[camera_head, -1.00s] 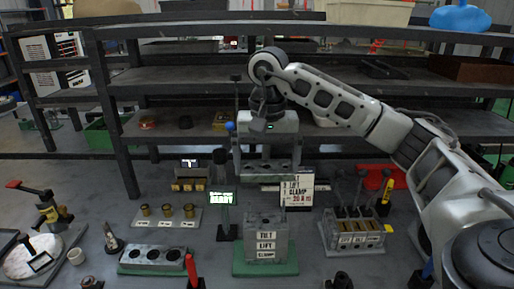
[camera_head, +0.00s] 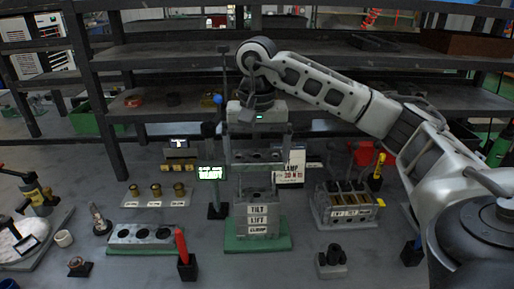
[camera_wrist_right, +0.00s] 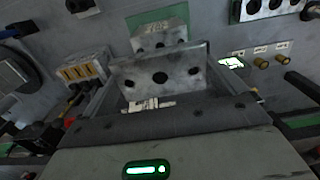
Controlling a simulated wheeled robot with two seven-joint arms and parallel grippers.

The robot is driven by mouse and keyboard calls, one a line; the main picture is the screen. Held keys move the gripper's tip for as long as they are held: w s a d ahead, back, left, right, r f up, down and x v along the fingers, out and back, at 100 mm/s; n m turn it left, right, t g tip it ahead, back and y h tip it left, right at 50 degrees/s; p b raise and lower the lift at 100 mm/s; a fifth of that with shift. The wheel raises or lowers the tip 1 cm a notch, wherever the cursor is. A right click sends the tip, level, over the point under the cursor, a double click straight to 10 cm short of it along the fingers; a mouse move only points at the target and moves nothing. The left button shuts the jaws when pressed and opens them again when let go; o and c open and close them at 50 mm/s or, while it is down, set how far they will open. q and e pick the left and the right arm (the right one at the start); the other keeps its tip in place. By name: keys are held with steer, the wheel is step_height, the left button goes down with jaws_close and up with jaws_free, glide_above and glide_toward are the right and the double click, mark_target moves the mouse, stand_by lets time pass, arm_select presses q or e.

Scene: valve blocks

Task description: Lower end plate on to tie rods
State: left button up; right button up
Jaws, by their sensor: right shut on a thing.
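My right gripper (camera_head: 257,140) points down and is shut on the end plate (camera_head: 257,157), a flat grey plate with holes. In the wrist view the end plate (camera_wrist_right: 160,79) lies between the fingers, with a large middle hole and smaller ones beside it. Below it stands the grey valve block stack (camera_head: 257,212), labelled TILT, LIFT and CLAMP, on a green base (camera_head: 240,245). The plate appears above the stack, with a narrow gap; contact cannot be told. The tie rods cannot be made out clearly. My left gripper is not in view.
A small lit screen (camera_head: 211,173) on a post stands close left of the stack. A labelled rack (camera_head: 347,207) and a sign (camera_head: 292,165) are to the right. Dark shelves (camera_head: 180,100) stand behind.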

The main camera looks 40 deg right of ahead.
steer(key=shift+f, duration=0.65)
stand_by(1.1)
steer(key=shift+f+b, duration=0.5)
steer(key=shift+f+b, duration=1)
steer(key=shift+f, duration=0.3)
